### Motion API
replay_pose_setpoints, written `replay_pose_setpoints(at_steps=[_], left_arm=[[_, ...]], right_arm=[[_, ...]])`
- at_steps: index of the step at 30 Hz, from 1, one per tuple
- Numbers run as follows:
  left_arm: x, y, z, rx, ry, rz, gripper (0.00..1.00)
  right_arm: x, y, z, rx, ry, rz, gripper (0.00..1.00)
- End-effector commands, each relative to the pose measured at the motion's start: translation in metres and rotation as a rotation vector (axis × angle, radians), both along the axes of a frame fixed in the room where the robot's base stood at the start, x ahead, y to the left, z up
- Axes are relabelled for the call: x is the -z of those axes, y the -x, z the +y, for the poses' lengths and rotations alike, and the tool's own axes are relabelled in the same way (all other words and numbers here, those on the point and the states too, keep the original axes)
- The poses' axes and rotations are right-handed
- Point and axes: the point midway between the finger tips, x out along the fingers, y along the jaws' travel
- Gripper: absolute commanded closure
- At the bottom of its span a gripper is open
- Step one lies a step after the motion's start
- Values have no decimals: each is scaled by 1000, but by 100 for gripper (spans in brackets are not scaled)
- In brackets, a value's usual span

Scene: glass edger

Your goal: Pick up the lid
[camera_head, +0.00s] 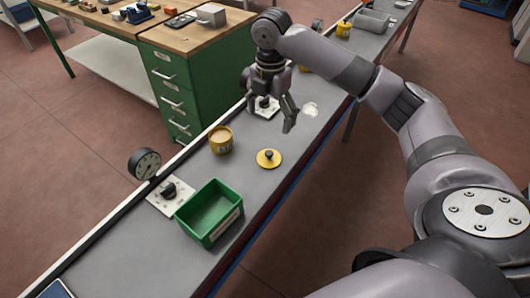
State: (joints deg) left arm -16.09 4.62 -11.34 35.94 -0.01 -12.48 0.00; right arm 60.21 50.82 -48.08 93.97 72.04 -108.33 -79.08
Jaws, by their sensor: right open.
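The lid (268,158) is a flat yellow disc with a dark knob on top. It lies on the grey bench in the camera_head view, a short way right of the yellow pot (220,139). The pot stands upright, and its top looks light tan. My right gripper (277,118) points down with its fingers spread and looks empty. In the picture it is above the lid, on the far side along the bench; its height over the surface is hard to judge. My left gripper is not in view.
A green bin (210,211) stands on the near bench beside a plate with a black knob (169,192) and a round dial (145,163). A white piece (310,109) lies right of my gripper. A green drawer cabinet (187,84) stands behind. Bench around the lid is clear.

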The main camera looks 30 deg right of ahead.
Motion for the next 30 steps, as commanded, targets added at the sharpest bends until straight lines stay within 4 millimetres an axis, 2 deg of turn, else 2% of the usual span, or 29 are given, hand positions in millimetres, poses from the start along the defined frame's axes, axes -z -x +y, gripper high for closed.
replay_pose_setpoints(at_steps=[3, 8, 12, 18, 21, 27, 30], left_arm=[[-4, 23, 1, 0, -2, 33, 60], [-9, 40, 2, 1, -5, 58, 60], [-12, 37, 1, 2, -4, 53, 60], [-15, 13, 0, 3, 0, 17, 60], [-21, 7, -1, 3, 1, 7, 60], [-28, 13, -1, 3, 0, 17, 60], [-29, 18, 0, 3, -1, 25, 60]], right_arm=[[27, 1, 0, 0, 0, 6, 15], [61, 1, 0, 1, 1, 4, 15], [83, 0, 0, 1, 0, 2, 15], [97, 0, 0, 0, 0, 1, 15], [107, -1, 0, 0, -1, 4, 15], [138, -3, 0, 0, 0, 2, 15], [146, -4, 0, -1, 0, 1, 15]])
